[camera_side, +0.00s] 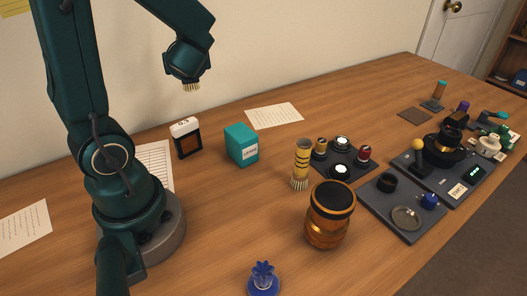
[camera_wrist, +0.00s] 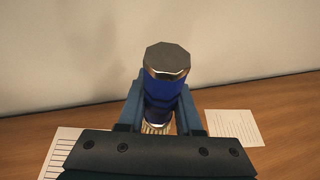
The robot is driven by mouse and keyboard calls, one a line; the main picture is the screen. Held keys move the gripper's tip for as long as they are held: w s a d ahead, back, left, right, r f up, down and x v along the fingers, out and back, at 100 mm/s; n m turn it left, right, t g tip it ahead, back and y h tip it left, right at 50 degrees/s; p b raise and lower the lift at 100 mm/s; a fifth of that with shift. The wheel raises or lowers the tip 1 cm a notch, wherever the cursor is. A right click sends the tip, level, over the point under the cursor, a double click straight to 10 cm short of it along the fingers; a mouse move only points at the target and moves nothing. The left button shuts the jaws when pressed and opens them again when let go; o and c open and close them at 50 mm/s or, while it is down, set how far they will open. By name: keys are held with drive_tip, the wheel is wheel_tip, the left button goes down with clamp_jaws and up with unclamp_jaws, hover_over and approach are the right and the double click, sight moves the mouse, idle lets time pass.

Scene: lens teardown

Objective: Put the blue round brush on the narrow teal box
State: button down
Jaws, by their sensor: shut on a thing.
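The blue round brush (camera_wrist: 164,88) is between my gripper's fingers (camera_wrist: 158,108) in the wrist view, with a grey faceted cap on top and pale bristles below. My gripper is shut on it. In the side view, my gripper (camera_side: 188,64) is high above the table, and the brush's pale bristles (camera_side: 191,87) point down beneath it; the brush's blue body is hidden there. The teal box (camera_side: 242,147) with a white label stands on the table, below and to the right of the brush in the picture. The box does not show in the wrist view.
A white-topped dark box (camera_side: 186,138) stands left of the teal box. A yellow brush (camera_side: 301,165) and an amber lens barrel (camera_side: 329,215) stand to the right. A blue crown-shaped piece (camera_side: 263,279) is at the front. Dark trays (camera_side: 402,223) with parts lie at the right.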

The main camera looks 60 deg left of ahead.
drive_tip(key=s+d+r, duration=0.3)
drive_tip(key=s+d, duration=0.1)
hover_over(238, 125)
drive_tip(key=shift+m+t, duration=0.3)
drive_tip(key=shift+t, duration=0.1)
wheel_tip(238, 125, down, 6)
drive_tip(key=shift+f, duration=2.05)
drive_tip(key=shift+f, duration=0.1)
drive_tip(key=c, duration=0.6)
unclamp_jaws()
